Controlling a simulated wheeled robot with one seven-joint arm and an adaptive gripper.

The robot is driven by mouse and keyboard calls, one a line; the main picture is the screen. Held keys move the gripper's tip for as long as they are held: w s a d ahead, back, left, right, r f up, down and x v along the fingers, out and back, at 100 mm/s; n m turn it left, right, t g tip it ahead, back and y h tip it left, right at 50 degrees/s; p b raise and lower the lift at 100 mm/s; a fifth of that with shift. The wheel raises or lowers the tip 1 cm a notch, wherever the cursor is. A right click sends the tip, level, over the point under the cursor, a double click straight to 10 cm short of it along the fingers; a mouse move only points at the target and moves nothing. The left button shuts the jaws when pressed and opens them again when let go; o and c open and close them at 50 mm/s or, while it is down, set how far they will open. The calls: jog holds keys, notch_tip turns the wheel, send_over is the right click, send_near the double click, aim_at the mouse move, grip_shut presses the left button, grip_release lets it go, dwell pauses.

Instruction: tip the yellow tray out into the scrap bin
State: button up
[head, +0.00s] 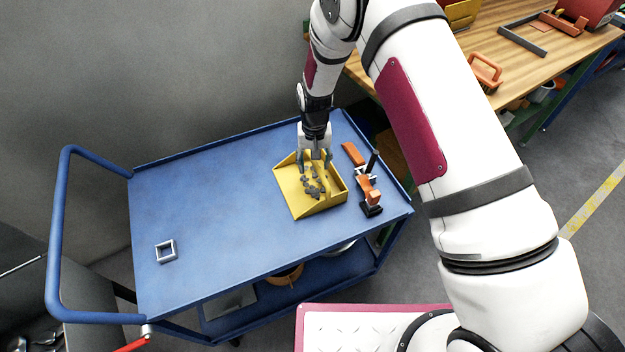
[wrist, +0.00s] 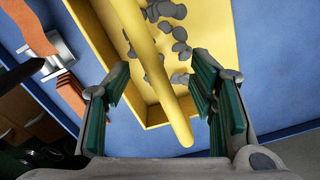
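The yellow tray (head: 325,208) sits on the blue cart top, with several grey scrap pieces (head: 313,188) lying in it. In the wrist view the tray (wrist: 88,28) shows a yellow bar (wrist: 150,70), like a handle, rising above its floor. My gripper (head: 314,165) is over the tray's far part. In the wrist view its green-padded fingers (wrist: 160,80) are spread on either side of the bar, with gaps on both sides. It holds nothing. I cannot pick out a scrap bin with certainty.
An orange and black clamp-like tool (head: 368,188) stands close to the tray's right side. A small grey square frame (head: 166,251) lies on the left of the blue cart (head: 215,210), whose middle is clear. A wooden bench (head: 490,35) stands at the back right.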

grip_shut()
jog(key=shift+r+p, duration=0.35)
jog(key=shift+r, duration=1.65)
